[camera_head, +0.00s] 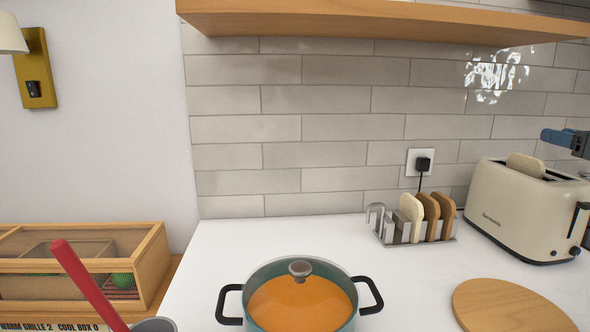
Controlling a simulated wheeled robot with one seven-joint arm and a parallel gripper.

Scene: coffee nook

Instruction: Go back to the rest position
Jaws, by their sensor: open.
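My gripper (560,137) shows only in part at the right edge, as a blue finger and a dark grey piece above the toaster's right side. It is open, and nothing is seen held in it. The rest of my arm is out of frame. The cream toaster (520,208) stands on the white counter below it, with a slice of bread (525,166) sticking out of its top slot. I cannot tell how far the gripper is from the toaster.
A metal rack (392,230) holds bread slices beside the toaster. A lidded pot (301,300) and a round wooden board (510,307) are at the front. A wooden shelf (380,22) overhangs the counter. A wooden box (150,262) and a red handle (88,285) are at left.

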